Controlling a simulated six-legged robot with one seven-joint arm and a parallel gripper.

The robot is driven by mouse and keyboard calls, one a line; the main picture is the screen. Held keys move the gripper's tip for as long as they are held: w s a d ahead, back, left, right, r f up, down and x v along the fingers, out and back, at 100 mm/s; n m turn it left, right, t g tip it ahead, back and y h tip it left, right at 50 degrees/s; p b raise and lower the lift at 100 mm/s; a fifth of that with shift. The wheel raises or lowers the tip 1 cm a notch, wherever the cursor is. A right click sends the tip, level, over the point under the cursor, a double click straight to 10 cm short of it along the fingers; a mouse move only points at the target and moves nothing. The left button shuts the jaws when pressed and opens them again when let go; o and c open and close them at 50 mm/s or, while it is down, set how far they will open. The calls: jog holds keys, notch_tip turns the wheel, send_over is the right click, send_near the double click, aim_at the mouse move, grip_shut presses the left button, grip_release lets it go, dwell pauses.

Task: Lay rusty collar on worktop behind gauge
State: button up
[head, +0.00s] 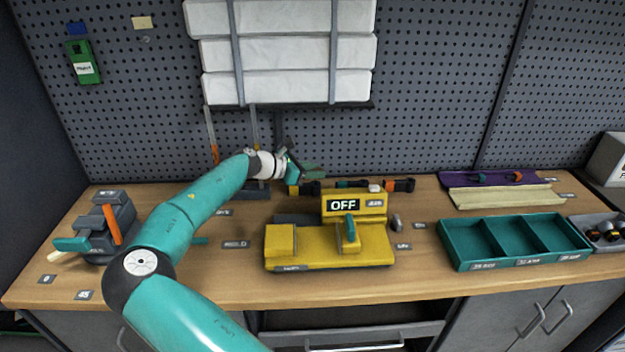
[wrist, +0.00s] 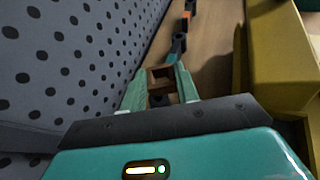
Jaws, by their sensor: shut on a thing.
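The yellow gauge (head: 330,245) with an OFF display stands on the worktop (head: 210,270), middle of the head view. Its yellow side also shows at the right of the wrist view (wrist: 280,60). My gripper (head: 308,172) is behind the gauge and to its left, close to the pegboard. In the wrist view, my gripper (wrist: 162,84) is shut on a small brown, squarish ring, the rusty collar (wrist: 160,73). In the head view I cannot make out the collar. Whether it touches the worktop is unclear.
Dark pieces with orange and teal parts (head: 400,185) lie in a row behind the gauge, near my gripper. A pegboard (head: 420,90) closes off the back. A teal three-part tray (head: 512,240) is at right, a grey vise (head: 110,225) at left. The front strip is clear.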

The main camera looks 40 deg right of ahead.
jog(key=shift+w+d+f, duration=0.2)
jog(key=shift+f, duration=1.6)
jog(key=o, duration=1)
jog(key=shift+f, duration=0.1)
jog(key=shift+w+a+r, duration=0.15)
jog(key=shift+a+r, duration=0.05)
jog(key=shift+a, duration=0.1)
jog(key=v, duration=1.1)
jog(key=shift+a+r, duration=0.15)
jog(key=shift+a, duration=0.05)
